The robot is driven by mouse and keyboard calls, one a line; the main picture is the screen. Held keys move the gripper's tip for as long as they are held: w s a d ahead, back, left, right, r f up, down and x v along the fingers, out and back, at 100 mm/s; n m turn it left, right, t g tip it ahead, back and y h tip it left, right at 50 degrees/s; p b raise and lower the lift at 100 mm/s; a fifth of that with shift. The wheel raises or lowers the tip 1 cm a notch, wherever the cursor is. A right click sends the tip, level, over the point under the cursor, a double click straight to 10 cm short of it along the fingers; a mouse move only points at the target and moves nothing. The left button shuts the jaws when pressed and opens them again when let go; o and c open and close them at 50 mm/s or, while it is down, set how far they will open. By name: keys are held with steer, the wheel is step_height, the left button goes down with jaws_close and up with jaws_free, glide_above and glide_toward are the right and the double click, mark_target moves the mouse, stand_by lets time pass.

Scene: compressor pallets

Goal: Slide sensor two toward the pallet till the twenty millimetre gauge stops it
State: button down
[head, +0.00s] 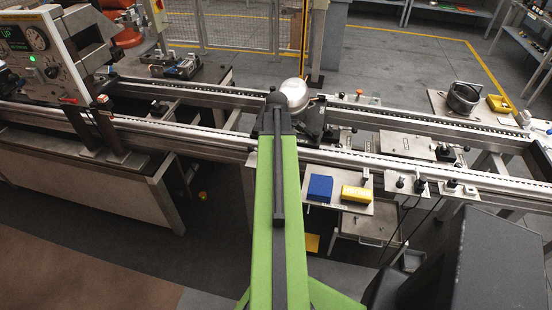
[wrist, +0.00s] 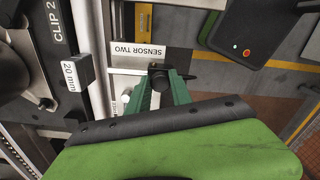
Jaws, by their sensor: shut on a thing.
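In the wrist view, my green-fingered gripper (wrist: 159,84) is shut on the dark body of sensor two (wrist: 158,73). A pale rod (wrist: 127,71) runs left from it, and a thin dark rod sticks out right. The white SENSOR TWO label (wrist: 141,53) lies just above. The grey block marked 20 mm (wrist: 77,73), the gauge, is left of the rod's end; a small gap seems to separate them. The dark pallet edge marked CLIP 2 (wrist: 56,28) is beyond the gauge. In the head view, my arm hides the gripper and sensor; a silver dome (head: 291,92) stands at the pallet.
A dark panel with an orange light (wrist: 246,53) is at upper right in the wrist view. In the head view, conveyor rails (head: 200,137) cross the scene. A blue block (head: 320,186) and yellow block (head: 356,193) sit right of my arm. A gauge panel (head: 38,58) stands left.

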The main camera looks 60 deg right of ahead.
steer(key=shift+w+d, duration=0.3)
steer(key=shift+d, duration=0.65)
steer(key=shift+w+d, duration=0.25)
steer(key=shift+d, duration=0.7)
stand_by(1.9)
steer(key=c, duration=1.1)
jaws_free()
steer(key=shift+r, duration=0.1)
step_height(320, 180, up, 17)
steer(key=p, duration=1.7)
steer(key=shift+r, duration=0.1)
